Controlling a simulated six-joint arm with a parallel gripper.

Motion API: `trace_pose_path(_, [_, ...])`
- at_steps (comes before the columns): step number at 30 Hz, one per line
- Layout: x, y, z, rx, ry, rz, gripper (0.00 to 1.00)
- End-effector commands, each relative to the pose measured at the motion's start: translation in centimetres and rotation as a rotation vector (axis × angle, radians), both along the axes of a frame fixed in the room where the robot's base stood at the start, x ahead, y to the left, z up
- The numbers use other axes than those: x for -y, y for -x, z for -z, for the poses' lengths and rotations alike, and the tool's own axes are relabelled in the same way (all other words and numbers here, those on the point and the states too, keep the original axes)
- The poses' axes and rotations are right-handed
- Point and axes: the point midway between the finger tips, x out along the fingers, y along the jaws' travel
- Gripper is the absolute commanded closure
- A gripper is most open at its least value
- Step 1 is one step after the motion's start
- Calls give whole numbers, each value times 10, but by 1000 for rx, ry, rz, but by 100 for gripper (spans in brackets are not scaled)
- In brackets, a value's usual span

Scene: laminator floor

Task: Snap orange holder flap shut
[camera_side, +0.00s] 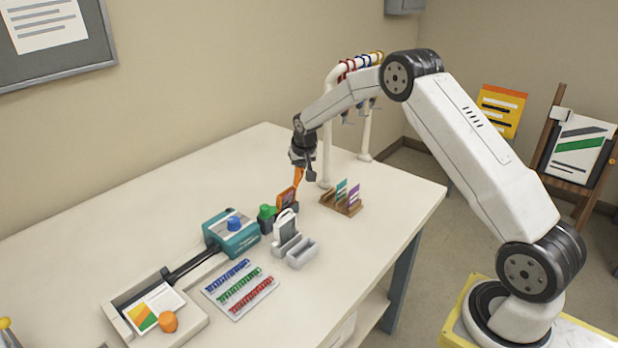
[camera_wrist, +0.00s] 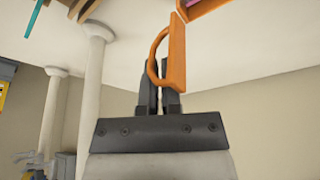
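The orange holder (camera_side: 287,199) stands on the white table beside the green-topped block; a corner of it shows at the top of the wrist view (camera_wrist: 202,7). Its orange flap (camera_side: 298,176) stands raised and tilted above it, and in the wrist view the flap (camera_wrist: 178,50) shows as a plate with a curved handle loop (camera_wrist: 154,54). My gripper (camera_side: 302,161) is above the holder, pointing down. In the wrist view its two dark fingers (camera_wrist: 160,92) are close together with the handle loop between them. The holder's inside is mostly hidden.
A wooden rack (camera_side: 342,205) with teal and purple cards stands right of the holder. A white pipe stand (camera_side: 326,150) rises behind. Grey holders (camera_side: 287,228), a green-topped block (camera_side: 266,217) and a teal laminator (camera_side: 232,236) stand in front. The table's back left is clear.

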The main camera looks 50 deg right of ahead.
Motion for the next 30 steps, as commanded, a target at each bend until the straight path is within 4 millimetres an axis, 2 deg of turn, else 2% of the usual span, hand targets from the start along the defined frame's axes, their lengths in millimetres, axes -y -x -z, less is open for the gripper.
trace_pose_path(1, [-6,6,10,-27,-11,-1,100])
trace_pose_path(17, [-16,7,10,-28,-9,1,100])
trace_pose_path(23, [-14,7,4,-27,-8,2,100])
trace_pose_path(30, [-12,6,-12,-22,-6,3,100])
